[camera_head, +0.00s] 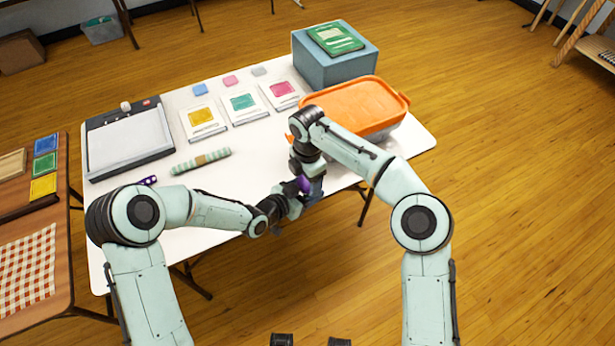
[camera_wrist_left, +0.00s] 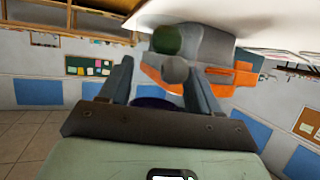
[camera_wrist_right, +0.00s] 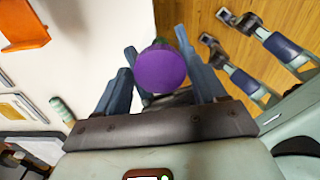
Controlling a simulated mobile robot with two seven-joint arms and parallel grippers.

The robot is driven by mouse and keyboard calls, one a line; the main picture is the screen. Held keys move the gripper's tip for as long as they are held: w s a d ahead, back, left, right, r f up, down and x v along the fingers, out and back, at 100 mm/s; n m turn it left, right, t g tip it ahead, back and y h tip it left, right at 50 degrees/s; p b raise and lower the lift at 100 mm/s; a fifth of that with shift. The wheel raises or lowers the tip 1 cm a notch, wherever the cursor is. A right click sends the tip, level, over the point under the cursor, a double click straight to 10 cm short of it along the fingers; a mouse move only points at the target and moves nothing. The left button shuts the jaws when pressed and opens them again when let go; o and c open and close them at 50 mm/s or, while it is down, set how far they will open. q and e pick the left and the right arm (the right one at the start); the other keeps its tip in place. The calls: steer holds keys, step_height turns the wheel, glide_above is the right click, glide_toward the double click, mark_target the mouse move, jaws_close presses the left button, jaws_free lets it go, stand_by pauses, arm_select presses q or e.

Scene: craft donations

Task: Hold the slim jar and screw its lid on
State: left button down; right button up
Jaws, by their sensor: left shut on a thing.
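A purple piece (camera_head: 304,184), which looks like part of the slim jar or its lid, shows between my two grippers at the table's front edge. My left gripper (camera_head: 292,200) comes in from the left, shut on the slim jar. A dark purple bit of it (camera_wrist_left: 155,103) shows low between the fingers in the left wrist view. My right gripper (camera_head: 314,182) reaches down beside it. In the right wrist view a round purple face (camera_wrist_right: 160,68) fills the gap between its fingers. Whether they press on it is unclear. The join of jar and lid is hidden.
An orange-lidded bin (camera_head: 360,104) and a blue-grey box (camera_head: 335,62) with a green book (camera_head: 336,38) stand at the right. A striped roll (camera_head: 200,161), kits (camera_head: 243,107) and a paper trimmer (camera_head: 128,141) lie left. The white tabletop (camera_head: 255,165) between is bare.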

steer(key=shift+o, duration=0.6)
steer(key=shift+r, duration=2.3)
steer(key=shift+c, duration=0.4)
steer(key=shift+r+n, duration=1.6)
steer(key=shift+r, duration=0.1)
steer(key=shift+f, duration=0.1)
steer(key=shift+f, duration=3.95)
